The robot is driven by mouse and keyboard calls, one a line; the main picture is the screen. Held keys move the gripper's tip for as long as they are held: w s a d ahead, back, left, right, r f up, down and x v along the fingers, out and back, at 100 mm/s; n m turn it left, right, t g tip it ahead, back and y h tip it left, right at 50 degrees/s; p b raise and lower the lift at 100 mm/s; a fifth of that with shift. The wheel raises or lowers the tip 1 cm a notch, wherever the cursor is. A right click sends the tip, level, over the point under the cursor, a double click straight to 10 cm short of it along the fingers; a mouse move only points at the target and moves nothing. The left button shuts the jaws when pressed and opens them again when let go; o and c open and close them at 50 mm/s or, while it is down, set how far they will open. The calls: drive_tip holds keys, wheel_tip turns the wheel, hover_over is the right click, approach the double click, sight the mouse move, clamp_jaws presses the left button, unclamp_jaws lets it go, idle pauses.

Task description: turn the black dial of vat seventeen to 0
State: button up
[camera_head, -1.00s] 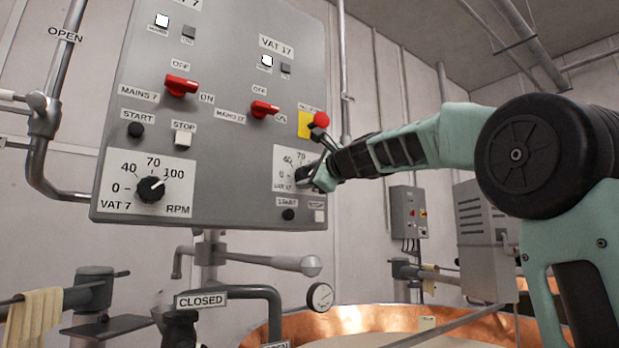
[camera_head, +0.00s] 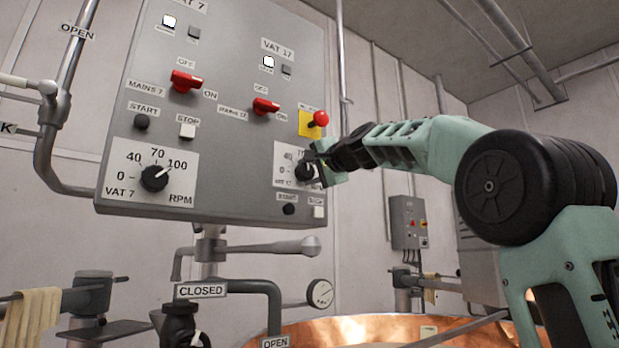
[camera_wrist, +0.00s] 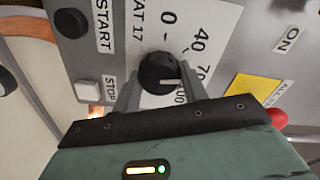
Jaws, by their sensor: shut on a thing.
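The black dial of vat 17 (camera_head: 304,172) sits on a white scale plate at the lower right of the grey panel. In the wrist view the dial (camera_wrist: 157,73) shows a white pointer line directed to the picture's right, roughly between the 70 and 100 marks. The 0 mark (camera_wrist: 168,18) is at the top of that view. My gripper (camera_head: 318,165) reaches the dial from the right. In the wrist view my gripper's fingers (camera_wrist: 163,84) lie on either side of the dial, shut on it. The 100 label is partly hidden by a finger.
A red button on yellow (camera_head: 320,118) is just above my gripper. The red mains 17 switch (camera_head: 265,106) is up and left. Start (camera_head: 289,209) and stop (camera_head: 318,212) buttons sit below the dial. The vat 7 dial (camera_head: 154,178) is further left.

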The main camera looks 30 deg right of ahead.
drive_tip(key=n+b, duration=0.1)
drive_tip(key=n, duration=0.3)
drive_tip(key=shift+f+n+b, duration=0.2)
drive_tip(key=shift+n+b, duration=0.2)
drive_tip(key=n+b, duration=0.1)
drive_tip(key=n, duration=0.2)
drive_tip(key=shift+n, duration=0.3)
drive_tip(key=n+b, duration=0.1)
drive_tip(key=n, duration=0.2)
drive_tip(key=shift+n, duration=0.3)
drive_tip(key=shift+n+b, duration=0.5)
drive_tip(key=shift+n, duration=1.3)
drive_tip(key=shift+r, duration=0.1)
drive_tip(key=o, duration=1)
